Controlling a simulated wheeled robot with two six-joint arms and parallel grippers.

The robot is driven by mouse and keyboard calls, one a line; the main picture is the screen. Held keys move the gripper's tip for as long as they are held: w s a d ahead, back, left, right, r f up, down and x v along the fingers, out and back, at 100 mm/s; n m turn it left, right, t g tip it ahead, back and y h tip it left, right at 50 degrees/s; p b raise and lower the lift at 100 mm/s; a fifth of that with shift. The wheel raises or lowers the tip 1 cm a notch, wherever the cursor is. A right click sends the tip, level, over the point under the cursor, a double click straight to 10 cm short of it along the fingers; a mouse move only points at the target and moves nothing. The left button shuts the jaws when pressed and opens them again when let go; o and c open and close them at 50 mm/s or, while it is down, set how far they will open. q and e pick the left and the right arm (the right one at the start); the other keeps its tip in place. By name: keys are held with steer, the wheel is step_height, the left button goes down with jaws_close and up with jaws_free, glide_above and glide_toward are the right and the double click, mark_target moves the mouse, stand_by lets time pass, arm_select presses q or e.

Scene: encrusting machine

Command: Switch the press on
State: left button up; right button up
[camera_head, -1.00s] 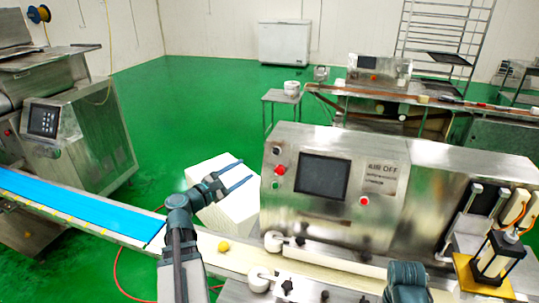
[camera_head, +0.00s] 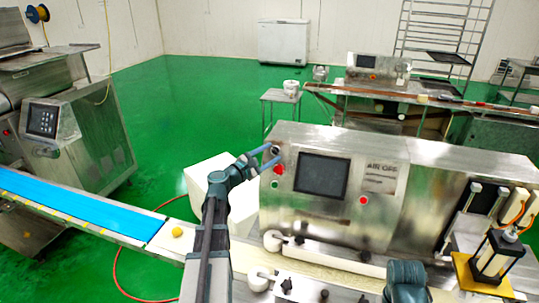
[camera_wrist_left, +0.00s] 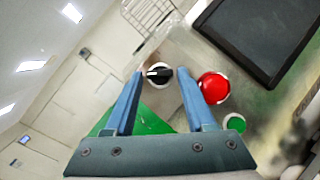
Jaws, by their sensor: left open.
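The press (camera_head: 395,190) is a steel cabinet right of centre in the head view, with a dark screen (camera_head: 322,176) and a sign reading AIR OFF. On its left side are a black rotary switch, a red button and a green button. In the left wrist view the black switch (camera_wrist_left: 158,74) sits between and beyond the fingertips, its handle about level. The red button (camera_wrist_left: 213,87) and green button (camera_wrist_left: 235,124) lie to its right. My left gripper (camera_head: 270,157) is open at the switch, fingers around its sides; contact cannot be told. My right arm (camera_head: 405,282) shows only in part; its gripper is hidden.
A blue conveyor (camera_head: 75,208) runs in from the left, with a yellow ball (camera_head: 177,232) on its pale end section. A white block (camera_head: 200,180) stands behind my left arm. An air cylinder unit (camera_head: 492,255) stands at the right.

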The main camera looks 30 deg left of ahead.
arm_select(q)
steer(key=shift+c, duration=0.2)
jaws_close()
steer(key=shift+r, duration=0.1)
steer(key=shift+w+a+r+m+g+h+p, duration=0.1)
steer(key=shift+r+m+g+h+p, duration=0.1)
steer(key=shift+m+p, duration=0.3)
steer(key=shift+a+r+m+g+h+p, duration=0.1)
steer(key=shift+m+g+h+p, duration=0.1)
steer(key=shift+m+p, duration=0.3)
steer(key=m+g+p, duration=0.2)
steer(key=m+p, duration=0.2)
steer(key=r+m+g+p, duration=0.1)
steer(key=m+g+p, duration=0.1)
steer(key=m+p, duration=0.2)
steer(key=m+g+p, duration=0.3)
steer(key=m+p, duration=0.1)
steer(key=p, duration=0.1)
steer(key=shift+w+r+h, duration=0.15)
steer(key=shift+w+h, duration=0.15)
steer(key=shift+h, duration=0.1)
steer(key=shift+d+m+g+y+p, duration=0.1)
steer(key=shift+m+g+y+p, duration=0.75)
steer(key=shift+m+p, duration=0.65)
